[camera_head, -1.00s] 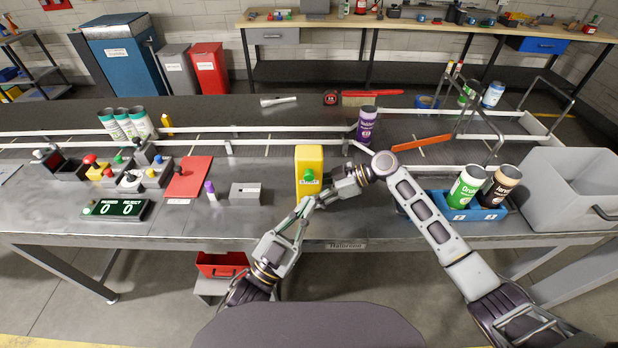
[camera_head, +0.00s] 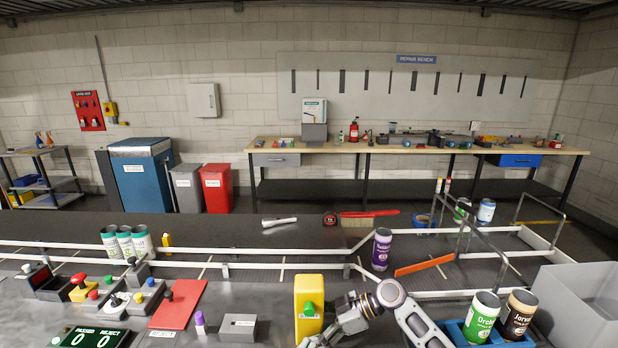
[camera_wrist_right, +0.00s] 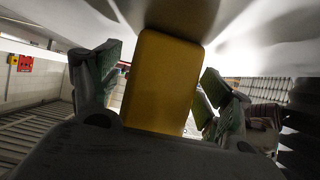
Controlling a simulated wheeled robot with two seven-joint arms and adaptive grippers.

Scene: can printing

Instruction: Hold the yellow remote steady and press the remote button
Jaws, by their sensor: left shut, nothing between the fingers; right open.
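The yellow remote (camera_head: 309,284) stands upright on the grey workbench, low in the middle of the head view. Its green button (camera_head: 309,309) faces me. My right gripper (camera_head: 337,325) is open at the remote's right side. In the right wrist view the remote (camera_wrist_right: 160,88) sits between the two spread fingers of my right gripper (camera_wrist_right: 160,70), with gaps beside it. My left gripper (camera_head: 307,341) is shut and empty just below the button; only its tip shows at the bottom edge. I cannot tell whether it touches the remote.
A blue holder (camera_head: 456,332) with cans stands at right.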

